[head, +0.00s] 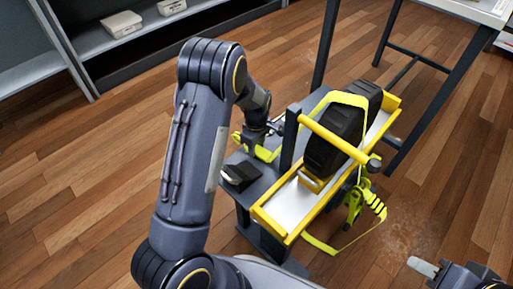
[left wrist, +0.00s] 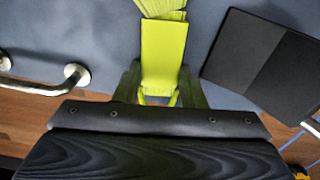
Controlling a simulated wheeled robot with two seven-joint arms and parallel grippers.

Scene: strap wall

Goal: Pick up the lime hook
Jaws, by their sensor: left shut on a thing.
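The lime hook (left wrist: 163,55), a flat lime piece on a folded lime strap, lies between the fingers of my left gripper (left wrist: 160,92) in the left wrist view. The gripper is shut on it, above a grey surface. In the head view my left gripper (head: 262,140) is at the left side of the yellow-railed stand, with lime material (head: 266,153) at its fingers; the hook's shape is partly hidden there. My right gripper (head: 424,268) shows only partly at the bottom right, away from the stand; its jaw state is unclear.
A black case (head: 335,138) sits on the yellow-railed tray (head: 283,206) with a lime strap over it. A lime ratchet (head: 356,204) hangs at the tray's right side. A small black block (head: 240,176) lies on the grey stand. A table leg (head: 440,88) stands behind right.

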